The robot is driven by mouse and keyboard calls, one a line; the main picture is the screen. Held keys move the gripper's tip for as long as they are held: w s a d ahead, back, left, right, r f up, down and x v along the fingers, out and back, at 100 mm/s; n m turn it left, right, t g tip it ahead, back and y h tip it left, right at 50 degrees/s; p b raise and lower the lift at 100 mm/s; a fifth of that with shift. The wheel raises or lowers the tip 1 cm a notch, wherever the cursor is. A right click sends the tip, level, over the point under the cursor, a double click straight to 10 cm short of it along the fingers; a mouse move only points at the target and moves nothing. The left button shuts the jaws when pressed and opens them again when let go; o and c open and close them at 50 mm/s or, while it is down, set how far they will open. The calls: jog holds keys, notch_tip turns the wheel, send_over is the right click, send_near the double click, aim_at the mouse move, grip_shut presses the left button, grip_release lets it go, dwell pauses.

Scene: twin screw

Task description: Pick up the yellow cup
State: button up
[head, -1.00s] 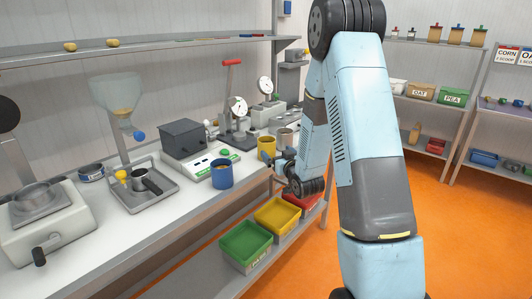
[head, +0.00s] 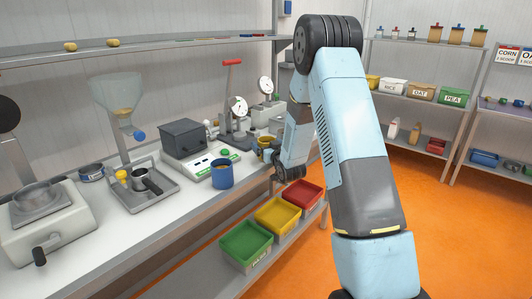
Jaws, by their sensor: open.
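The yellow cup (head: 264,140) stands on the bench, right of the white scale. Its lower part is largely hidden behind my gripper. My gripper (head: 268,156) is open, low over the bench at the cup's near right side. Its fingers are small and partly hidden by my wrist, so I cannot tell whether they touch the cup or lie around it.
A blue cup (head: 222,174) stands left of my gripper, near the bench's front edge. The scale (head: 212,167) with a dark box (head: 183,138) is behind it. Dial gauges (head: 238,108) stand behind the yellow cup. Green, yellow and red bins (head: 246,247) sit below.

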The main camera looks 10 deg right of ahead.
jog(key=c, duration=1.1)
jog(key=shift+r, duration=0.1)
